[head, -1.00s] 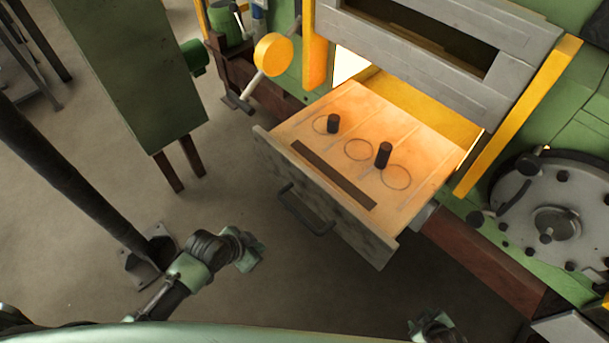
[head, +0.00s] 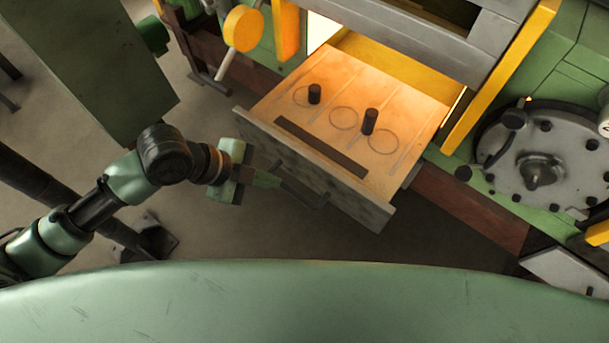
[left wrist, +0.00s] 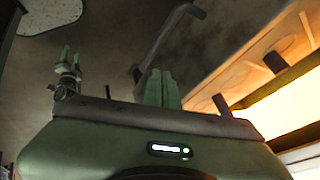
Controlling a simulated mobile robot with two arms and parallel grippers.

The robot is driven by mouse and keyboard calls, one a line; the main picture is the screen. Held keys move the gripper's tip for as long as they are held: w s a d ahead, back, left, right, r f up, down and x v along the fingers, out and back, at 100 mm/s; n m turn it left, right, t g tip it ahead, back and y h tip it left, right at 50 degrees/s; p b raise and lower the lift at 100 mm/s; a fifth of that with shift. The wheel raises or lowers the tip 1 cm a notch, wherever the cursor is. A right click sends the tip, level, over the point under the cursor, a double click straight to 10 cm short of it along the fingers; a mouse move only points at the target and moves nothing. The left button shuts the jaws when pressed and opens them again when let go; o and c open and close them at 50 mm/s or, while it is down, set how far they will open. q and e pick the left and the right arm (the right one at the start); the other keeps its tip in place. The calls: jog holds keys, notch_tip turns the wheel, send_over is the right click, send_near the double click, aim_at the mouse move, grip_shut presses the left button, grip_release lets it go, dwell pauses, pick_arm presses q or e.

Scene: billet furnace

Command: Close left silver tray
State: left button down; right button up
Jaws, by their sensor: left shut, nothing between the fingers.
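The left silver tray (head: 345,192) stands pulled out of the furnace in the head view, with a grey front panel and a glowing inside. Its dark bar handle (head: 308,198) is on the front panel. My left gripper (head: 277,181) is shut and empty, its fingertips close to the handle's left end; I cannot tell whether they touch. In the left wrist view the shut fingers (left wrist: 161,88) point up near the handle (left wrist: 165,40). A small green pronged part at the left there looks like my right gripper (left wrist: 69,62); its opening is unclear.
Two dark cylinders (head: 369,122) stand on the tray. A yellow round-headed lever (head: 243,28) is left of the opening, and a round bolted cover (head: 535,160) is at the right. A green post (head: 90,65) stands at the left. Floor before the tray is clear.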

aim_at(292, 192)
pick_arm(q)
jog(key=d+f, duration=0.1)
jog(key=f, duration=0.1)
jog(key=d+f+m+p, duration=0.1)
jog(key=d+f, duration=0.1)
jog(key=d+f+m+p, duration=0.1)
jog(key=f, duration=0.1)
jog(key=shift+w+d+g, duration=0.3)
jog(key=shift+d+g, duration=0.05)
jog(key=shift+g, duration=0.05)
jog(key=w, duration=0.1)
jog(key=w+d+p, duration=0.2)
jog(key=shift+w+d+f, duration=0.2)
jog(key=shift+f, duration=0.05)
